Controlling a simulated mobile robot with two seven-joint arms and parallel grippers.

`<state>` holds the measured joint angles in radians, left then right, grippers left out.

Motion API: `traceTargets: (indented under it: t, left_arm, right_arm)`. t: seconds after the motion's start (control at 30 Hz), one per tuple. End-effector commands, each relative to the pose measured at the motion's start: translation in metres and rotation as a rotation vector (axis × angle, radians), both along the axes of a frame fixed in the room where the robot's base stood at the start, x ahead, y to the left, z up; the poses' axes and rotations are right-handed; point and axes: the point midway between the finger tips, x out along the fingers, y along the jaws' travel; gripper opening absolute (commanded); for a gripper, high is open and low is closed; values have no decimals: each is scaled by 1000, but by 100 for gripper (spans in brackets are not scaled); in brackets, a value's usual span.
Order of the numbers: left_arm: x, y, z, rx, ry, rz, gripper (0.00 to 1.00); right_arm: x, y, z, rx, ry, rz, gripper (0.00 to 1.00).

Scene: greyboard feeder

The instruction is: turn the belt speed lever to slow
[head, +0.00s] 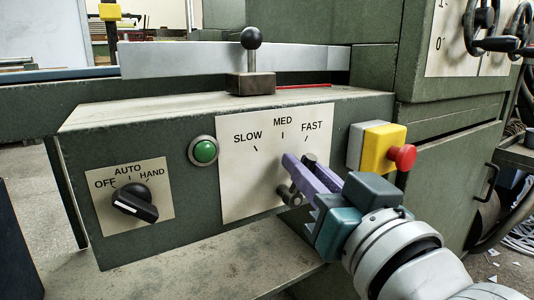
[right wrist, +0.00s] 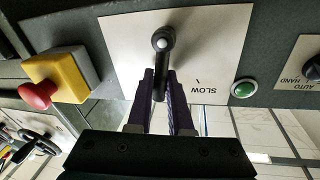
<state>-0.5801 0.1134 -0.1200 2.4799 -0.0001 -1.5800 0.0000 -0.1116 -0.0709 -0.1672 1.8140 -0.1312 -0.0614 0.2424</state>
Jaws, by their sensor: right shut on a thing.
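The belt speed lever (head: 289,196) is on a cream plate (head: 240,190) marked SLOW, MED and FAST. The right wrist view, upside down to the panel, shows the lever (right wrist: 162,48) running between the fingers. My right gripper (head: 298,165) has purple fingers closed around the lever, covering its middle in the head view. The fingers also show in the right wrist view (right wrist: 160,85). My left gripper is not in view.
A yellow box (head: 378,148) with a red button (head: 403,156) sticks out right of the plate, near my right wrist. A green button (head: 204,151) and a black selector knob (head: 135,203) are to the left. A ball-topped lever (head: 251,62) stands on the housing above.

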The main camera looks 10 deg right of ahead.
Motion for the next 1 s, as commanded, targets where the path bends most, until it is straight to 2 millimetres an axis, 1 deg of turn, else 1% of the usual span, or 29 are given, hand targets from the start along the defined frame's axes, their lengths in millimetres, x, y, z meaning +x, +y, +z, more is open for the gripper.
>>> traceTargets:
  t: [0.03, 0.1, 0.5, 0.73, 1.0]
  left_arm:
    - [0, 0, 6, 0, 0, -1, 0]
    - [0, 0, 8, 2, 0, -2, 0]
    - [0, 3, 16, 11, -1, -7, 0]
    - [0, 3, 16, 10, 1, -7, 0]
    - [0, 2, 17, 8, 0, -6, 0]
  right_arm:
    - [-1, 2, 2, -40, -12, 1, 0]
    - [-2, 5, 2, -103, -34, 2, 0]
    - [-7, 20, -2, -428, -155, 2, 0]
    - [-9, 25, -4, -552, -201, 1, 0]
    - [-10, 27, -6, -621, -227, 1, 0]
